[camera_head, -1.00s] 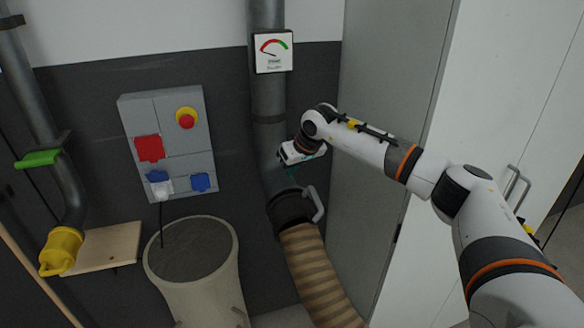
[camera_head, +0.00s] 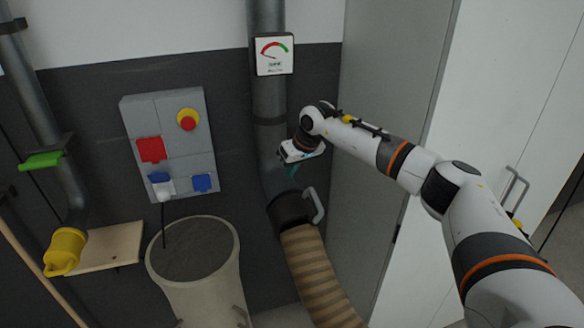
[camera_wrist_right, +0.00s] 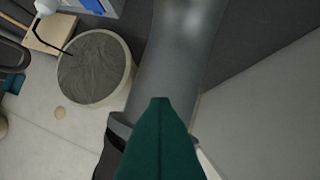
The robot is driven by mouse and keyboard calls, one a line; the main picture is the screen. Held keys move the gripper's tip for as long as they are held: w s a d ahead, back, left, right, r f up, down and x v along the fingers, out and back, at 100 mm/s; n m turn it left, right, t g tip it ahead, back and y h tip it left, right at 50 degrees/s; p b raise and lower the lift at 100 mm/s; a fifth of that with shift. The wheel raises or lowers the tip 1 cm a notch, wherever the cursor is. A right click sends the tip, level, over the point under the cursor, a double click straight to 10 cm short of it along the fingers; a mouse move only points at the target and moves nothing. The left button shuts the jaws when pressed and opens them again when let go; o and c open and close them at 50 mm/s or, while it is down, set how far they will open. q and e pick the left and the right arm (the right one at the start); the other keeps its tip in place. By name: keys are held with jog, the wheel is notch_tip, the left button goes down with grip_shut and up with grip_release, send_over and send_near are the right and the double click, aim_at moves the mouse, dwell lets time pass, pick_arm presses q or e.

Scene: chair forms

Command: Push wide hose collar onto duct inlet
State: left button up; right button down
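The wide hose collar (camera_head: 290,210) is a black cuff with a grey side handle (camera_head: 315,205), on top of a ribbed tan hose (camera_head: 315,275). It meets the lower end of the grey duct (camera_head: 272,150) on the wall. I cannot tell how far it sits over the inlet. In the right wrist view one teal finger shape (camera_wrist_right: 163,140) covers part of the duct (camera_wrist_right: 178,60) and black collar (camera_wrist_right: 112,150). Its opening is unclear. My left gripper is out of view.
A beige round bin (camera_head: 195,250) stands left of the hose. A grey switch box (camera_head: 170,140) and a gauge (camera_head: 273,55) are behind. A wooden shelf (camera_head: 112,245) and yellow-ended pipe (camera_head: 64,250) are at left. Pale cabinet doors (camera_head: 500,110) are at right.

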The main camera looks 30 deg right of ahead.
jog(key=shift+w+f+b, duration=0.1)
jog(key=shift+b, duration=0.35)
jog(key=shift+w+g+b, duration=0.1)
jog(key=shift+g+b, duration=0.3)
jog(key=shift+b, duration=0.1)
send_over(295, 202)
jog(key=w+d, duration=0.2)
jog(key=shift+w, duration=0.2)
jog(key=shift+s+a+b, duration=0.3)
jog(key=shift+s+b, duration=0.05)
jog(key=shift+s, duration=0.75)
jog(key=shift+s+a+b, duration=0.25)
jog(key=shift+s+b, duration=0.05)
jog(key=shift+s, duration=0.75)
